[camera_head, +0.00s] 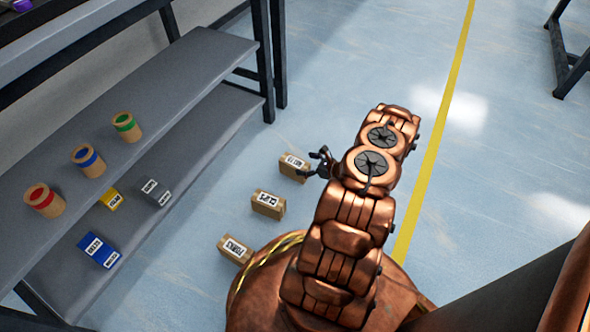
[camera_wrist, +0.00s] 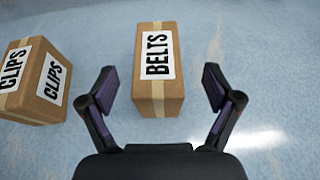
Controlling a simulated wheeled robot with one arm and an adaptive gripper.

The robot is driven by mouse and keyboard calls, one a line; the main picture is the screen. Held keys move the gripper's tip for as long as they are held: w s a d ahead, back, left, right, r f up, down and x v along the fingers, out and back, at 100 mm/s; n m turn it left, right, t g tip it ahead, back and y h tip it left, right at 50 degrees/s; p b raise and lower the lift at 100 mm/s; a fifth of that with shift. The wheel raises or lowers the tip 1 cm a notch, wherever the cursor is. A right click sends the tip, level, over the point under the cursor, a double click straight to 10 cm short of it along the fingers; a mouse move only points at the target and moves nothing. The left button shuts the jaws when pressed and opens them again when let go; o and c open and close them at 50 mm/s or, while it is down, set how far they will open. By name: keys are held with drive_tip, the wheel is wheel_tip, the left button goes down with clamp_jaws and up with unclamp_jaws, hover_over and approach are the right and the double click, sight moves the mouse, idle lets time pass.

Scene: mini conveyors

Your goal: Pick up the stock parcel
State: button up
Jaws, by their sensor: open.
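No label reading "stock" is legible. A brown cardboard parcel marked BELTS (camera_wrist: 158,70) stands upright on the floor in the wrist view, ahead of and between my gripper's fingers (camera_wrist: 158,85). It also shows in the head view (camera_head: 294,167), just left of my gripper (camera_head: 319,162). My gripper is open and empty, its two dark fingers spread either side of the parcel's near end, with no clear contact. A brown parcel marked CLIPS (camera_wrist: 37,82) stands to the left in the wrist view; the head view shows it too (camera_head: 268,204).
A third brown parcel (camera_head: 235,250) stands nearer my base. Floor right is open.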

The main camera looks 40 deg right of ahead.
sight(295, 162)
drive_tip(key=shift+b+x, duration=1.15)
drive_tip(key=shift+x, duration=0.55)
drive_tip(key=shift+b+x, duration=0.4)
drive_tip(key=shift+x, duration=0.7)
drive_tip(key=shift+a, duration=0.15)
drive_tip(key=shift+c, duration=0.3)
drive_tip(key=c, duration=1.4)
